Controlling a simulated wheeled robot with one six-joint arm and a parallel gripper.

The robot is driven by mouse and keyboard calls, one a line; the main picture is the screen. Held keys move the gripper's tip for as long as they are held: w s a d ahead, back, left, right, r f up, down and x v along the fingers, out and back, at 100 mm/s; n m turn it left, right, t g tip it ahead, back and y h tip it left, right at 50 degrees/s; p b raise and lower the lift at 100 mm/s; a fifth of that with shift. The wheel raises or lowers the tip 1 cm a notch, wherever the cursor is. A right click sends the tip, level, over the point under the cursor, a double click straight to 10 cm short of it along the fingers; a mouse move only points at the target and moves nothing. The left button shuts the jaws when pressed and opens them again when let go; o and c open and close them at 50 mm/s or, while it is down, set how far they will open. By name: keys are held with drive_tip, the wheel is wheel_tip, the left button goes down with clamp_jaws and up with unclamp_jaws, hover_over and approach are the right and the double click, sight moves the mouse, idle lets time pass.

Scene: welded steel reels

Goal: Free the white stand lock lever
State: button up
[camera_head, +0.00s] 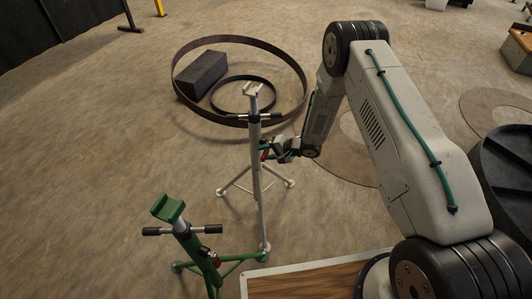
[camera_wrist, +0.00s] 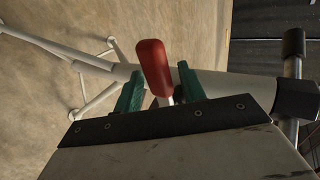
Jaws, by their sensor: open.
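The white stand (camera_head: 256,160) stands upright on its tripod legs near the middle of the head view. Its lock lever, with a red grip (camera_head: 265,154), sits on the post, partly hidden by my gripper (camera_head: 283,150). In the wrist view the red lever grip (camera_wrist: 153,68) shows large, with a thin metal stem below it. The white post (camera_wrist: 225,86) runs across behind it. My gripper (camera_wrist: 158,90) is open, with one green finger on each side of the lever. I cannot tell whether either finger touches it.
A green stand (camera_head: 195,245) with a black crossbar is at the front left. Behind the white stand, a large steel ring (camera_head: 300,92) lies on the floor around a dark block (camera_head: 202,75) and a smaller ring (camera_head: 271,97). The floor at left is clear.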

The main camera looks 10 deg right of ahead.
drive_tip(key=v, duration=0.7)
drive_tip(key=shift+d, duration=0.2)
drive_tip(key=shift+r, duration=0.15)
